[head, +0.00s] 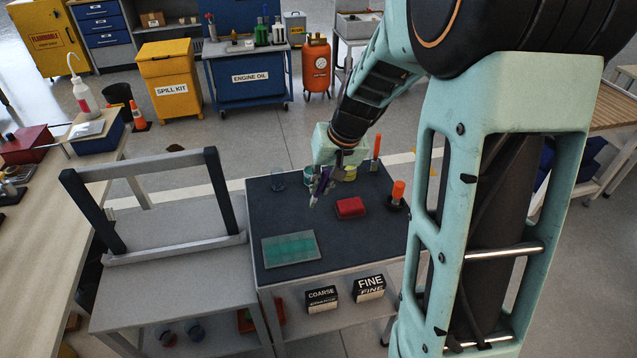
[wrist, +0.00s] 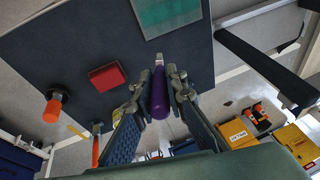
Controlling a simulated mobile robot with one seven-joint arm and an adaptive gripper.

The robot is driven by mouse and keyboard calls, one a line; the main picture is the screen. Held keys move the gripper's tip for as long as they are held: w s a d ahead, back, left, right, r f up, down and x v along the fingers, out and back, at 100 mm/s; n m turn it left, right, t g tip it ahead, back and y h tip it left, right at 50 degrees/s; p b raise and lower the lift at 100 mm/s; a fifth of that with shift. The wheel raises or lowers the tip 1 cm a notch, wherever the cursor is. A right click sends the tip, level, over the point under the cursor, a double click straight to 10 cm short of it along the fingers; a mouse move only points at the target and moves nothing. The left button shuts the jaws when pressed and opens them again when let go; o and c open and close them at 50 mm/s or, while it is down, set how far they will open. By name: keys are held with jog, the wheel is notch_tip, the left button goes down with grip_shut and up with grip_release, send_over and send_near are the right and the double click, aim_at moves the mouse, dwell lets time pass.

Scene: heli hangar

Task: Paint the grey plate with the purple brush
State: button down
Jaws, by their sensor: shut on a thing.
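The plate (head: 305,241) lies flat near the front left of the dark table top (head: 268,215). Its face is mostly covered in teal, with grey showing along its edges; it also shows at the top of the wrist view (wrist: 148,32). My gripper (head: 319,184) is shut on the purple brush (head: 325,187), above the back middle of the table and apart from the plate. In the wrist view the purple brush (wrist: 159,95) sits between the two fingers, its pale tip pointing towards the plate. Whether its bristles carry paint cannot be told.
A red block (head: 350,208) lies right of the brush. Orange-handled tools (head: 397,192) stand at the table's right and back. A clear glass (head: 278,180) and a yellow pot (head: 350,173) stand at the back. A grey frame (head: 223,196) rises from the left bench.

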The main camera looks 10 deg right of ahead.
notch_tip(320, 180, down, 5)
jog(key=b, duration=0.3)
jog(key=shift+d, duration=0.1)
